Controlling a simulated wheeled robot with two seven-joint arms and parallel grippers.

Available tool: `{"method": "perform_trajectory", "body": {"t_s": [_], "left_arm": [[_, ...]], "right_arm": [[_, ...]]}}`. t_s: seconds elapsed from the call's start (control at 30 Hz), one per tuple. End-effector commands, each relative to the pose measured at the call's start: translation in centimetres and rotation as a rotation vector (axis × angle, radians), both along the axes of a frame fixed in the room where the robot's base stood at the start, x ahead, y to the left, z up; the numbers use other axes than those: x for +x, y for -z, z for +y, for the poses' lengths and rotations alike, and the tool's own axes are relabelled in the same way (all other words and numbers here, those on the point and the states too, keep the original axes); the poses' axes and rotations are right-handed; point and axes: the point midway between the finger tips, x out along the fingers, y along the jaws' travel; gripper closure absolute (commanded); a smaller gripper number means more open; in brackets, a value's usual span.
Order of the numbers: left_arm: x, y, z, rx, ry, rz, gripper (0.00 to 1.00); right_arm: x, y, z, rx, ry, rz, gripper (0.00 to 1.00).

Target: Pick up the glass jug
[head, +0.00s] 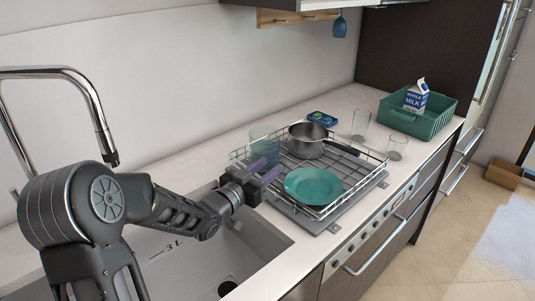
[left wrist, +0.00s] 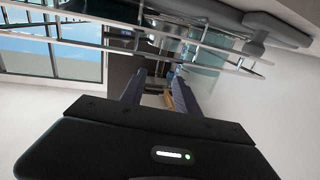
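A clear bluish glass vessel, which looks like the glass jug (head: 264,144), stands at the left back end of the wire dish rack (head: 336,210). My left gripper (head: 264,172) is at the rack's left end, just in front of the glass in the head view. Its two purple-grey fingers are apart with nothing visibly held between them. In the left wrist view the fingers (left wrist: 158,95) are also spread, with clear glass (left wrist: 205,62) behind the right one. The jug's lower part and handle are hard to make out. My right gripper is not in view.
The rack also holds a teal plate (head: 313,186) and a steel saucepan (head: 307,139). Beyond are two drinking glasses (head: 360,125) and a green crate (head: 431,122) with a milk carton (head: 416,96). The sink (head: 270,241) and tap (head: 103,130) are on the left.

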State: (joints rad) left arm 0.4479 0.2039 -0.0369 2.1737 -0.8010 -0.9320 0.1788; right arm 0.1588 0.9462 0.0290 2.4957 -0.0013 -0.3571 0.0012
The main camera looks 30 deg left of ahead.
Motion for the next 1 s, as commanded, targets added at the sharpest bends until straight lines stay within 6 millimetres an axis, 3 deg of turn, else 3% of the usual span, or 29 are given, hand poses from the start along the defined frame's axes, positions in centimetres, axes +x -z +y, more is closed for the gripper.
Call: {"method": "perform_trajectory", "body": {"t_s": [0.43,0.8,1.0], "left_arm": [[1.2,-0.1,-0.2,-0.001,0.001,-0.001,0.62],[5.7,0.1,-0.9,-0.002,0.001,0.001,0.62],[6.0,0.1,-0.9,0.0,0.0,-0.001,0.62]], "right_arm": [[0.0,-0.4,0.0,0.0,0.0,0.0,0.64],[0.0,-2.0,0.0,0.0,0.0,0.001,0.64],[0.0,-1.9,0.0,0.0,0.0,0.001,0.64]]}}
